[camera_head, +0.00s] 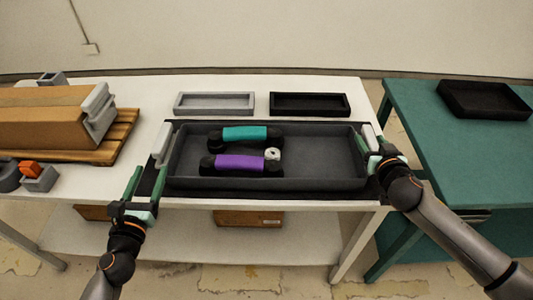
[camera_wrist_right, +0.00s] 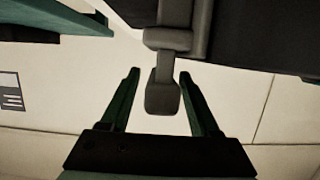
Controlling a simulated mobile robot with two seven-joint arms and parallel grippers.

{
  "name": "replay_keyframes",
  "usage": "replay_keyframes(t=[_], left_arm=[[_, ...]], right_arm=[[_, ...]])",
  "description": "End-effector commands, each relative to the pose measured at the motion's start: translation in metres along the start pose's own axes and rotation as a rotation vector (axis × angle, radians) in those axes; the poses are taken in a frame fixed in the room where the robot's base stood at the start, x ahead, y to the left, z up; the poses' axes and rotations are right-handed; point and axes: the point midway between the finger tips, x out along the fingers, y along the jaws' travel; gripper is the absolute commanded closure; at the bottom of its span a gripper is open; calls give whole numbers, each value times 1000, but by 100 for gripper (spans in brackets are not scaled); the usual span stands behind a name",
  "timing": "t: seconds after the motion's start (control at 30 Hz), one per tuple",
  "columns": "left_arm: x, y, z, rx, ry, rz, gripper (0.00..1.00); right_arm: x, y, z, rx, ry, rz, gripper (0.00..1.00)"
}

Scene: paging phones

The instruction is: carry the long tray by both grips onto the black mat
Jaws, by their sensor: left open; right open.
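The long dark grey tray (camera_head: 315,158) sits on the white table, with the black mat (camera_head: 300,198) showing along its front and sides. It has a pale grip at its left end (camera_head: 162,145) and one at its right end (camera_head: 368,138). In it lie a teal handset (camera_head: 245,133), a purple handset (camera_head: 239,163) and a small white piece (camera_head: 273,154). My left gripper (camera_head: 147,172) is open near the left grip. My right gripper (camera_head: 372,143) is open at the right grip; in the right wrist view its fingers (camera_wrist_right: 158,76) stand either side of the grip (camera_wrist_right: 162,92).
Behind the tray stand a grey shallow tray (camera_head: 215,111) and a black shallow tray (camera_head: 309,112). A brown box (camera_head: 45,118) on a wooden pallet (camera_head: 120,135) is at the left. A green table (camera_head: 440,140) at the right carries another black tray (camera_head: 485,112).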

Motion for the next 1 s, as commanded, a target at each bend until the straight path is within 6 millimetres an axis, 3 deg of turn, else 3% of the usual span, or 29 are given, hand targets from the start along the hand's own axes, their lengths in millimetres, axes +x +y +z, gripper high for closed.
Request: replay_keyframes(t=[0.13,0.37,0.8,1.0], left_arm=[[-14,0,0,0,2,1,38],[-19,0,0,1,0,1,38],[-19,0,0,1,0,1,38],[-18,0,0,1,0,1,38]], right_arm=[[0,0,0,0,0,0,38],[-8,0,0,1,0,-1,38],[-83,0,2,0,-3,-1,38],[-109,0,1,0,-2,0,38]])
